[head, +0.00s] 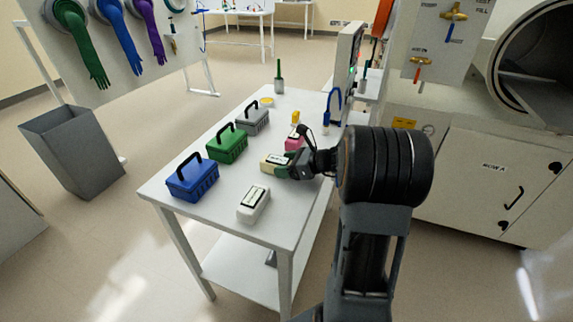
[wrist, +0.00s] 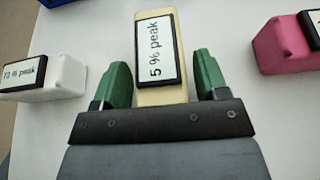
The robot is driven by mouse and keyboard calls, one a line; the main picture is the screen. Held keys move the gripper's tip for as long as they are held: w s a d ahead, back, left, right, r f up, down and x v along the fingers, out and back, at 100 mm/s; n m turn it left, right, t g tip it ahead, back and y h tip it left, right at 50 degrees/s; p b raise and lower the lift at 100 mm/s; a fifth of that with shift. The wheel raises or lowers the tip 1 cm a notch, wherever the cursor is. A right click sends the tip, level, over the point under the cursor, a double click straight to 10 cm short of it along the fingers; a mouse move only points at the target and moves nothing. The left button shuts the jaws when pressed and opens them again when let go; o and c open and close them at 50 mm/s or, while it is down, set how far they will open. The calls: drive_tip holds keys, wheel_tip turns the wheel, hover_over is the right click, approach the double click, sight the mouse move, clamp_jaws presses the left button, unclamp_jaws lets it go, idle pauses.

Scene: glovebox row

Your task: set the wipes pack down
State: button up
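My gripper (head: 285,168) is low over the white table, its green fingers on either side of a cream block (head: 268,160). In the wrist view the block (wrist: 160,95) has a dark-framed label reading "5 % peak". Narrow gaps show between it and both fingers (wrist: 161,85), so the gripper looks open around it. The block appears to rest on the table (head: 205,227); its near end is hidden by the gripper. No label in view names a wipes pack, and I cannot tell which thing it is.
A white block (head: 254,204) labelled "73 % peak" (wrist: 45,80) lies to the left in the wrist view, a pink block (wrist: 285,45) to the right. Blue (head: 192,178), green (head: 227,145) and grey (head: 253,121) baskets line the table's left side. A grey bin (head: 75,150) stands on the floor.

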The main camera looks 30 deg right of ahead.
drive_tip(key=shift+o, duration=0.8)
